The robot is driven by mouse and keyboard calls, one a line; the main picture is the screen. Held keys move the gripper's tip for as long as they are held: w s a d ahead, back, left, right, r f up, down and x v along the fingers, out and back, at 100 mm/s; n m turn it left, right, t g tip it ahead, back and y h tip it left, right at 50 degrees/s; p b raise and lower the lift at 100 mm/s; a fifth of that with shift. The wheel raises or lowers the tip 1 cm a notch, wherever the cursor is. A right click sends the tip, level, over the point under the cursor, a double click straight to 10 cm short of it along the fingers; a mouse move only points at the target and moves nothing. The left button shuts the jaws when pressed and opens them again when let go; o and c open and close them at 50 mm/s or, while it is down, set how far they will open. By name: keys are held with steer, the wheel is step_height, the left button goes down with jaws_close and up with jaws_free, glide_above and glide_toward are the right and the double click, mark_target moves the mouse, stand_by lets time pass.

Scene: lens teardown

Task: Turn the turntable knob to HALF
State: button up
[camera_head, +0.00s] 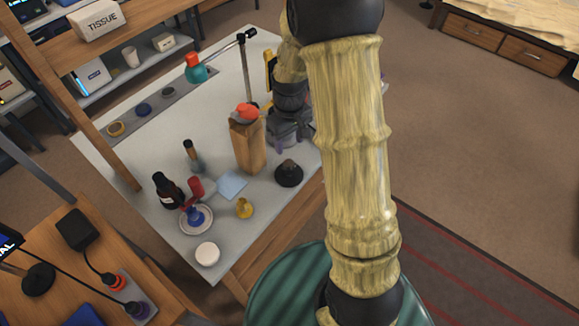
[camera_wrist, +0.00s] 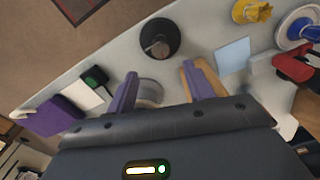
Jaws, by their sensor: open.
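My gripper (camera_wrist: 163,76) is open, with its two purple fingers apart in the wrist view. A grey round thing (camera_wrist: 150,90) shows between and below the fingers; I cannot tell whether they touch it. It may be the turntable, but no knob marking or HALF label is legible. In the head view my gripper (camera_head: 290,122) is over the right side of the white table, partly hidden by my arm.
A lamp stand (camera_head: 246,70) rises behind. A purple box (camera_wrist: 52,115) lies left in the wrist view.

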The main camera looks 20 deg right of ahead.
mark_target(289, 163)
step_height(289, 163, down, 13)
steer(key=shift+r, duration=0.1)
stand_by(0.3)
steer(key=c, duration=1)
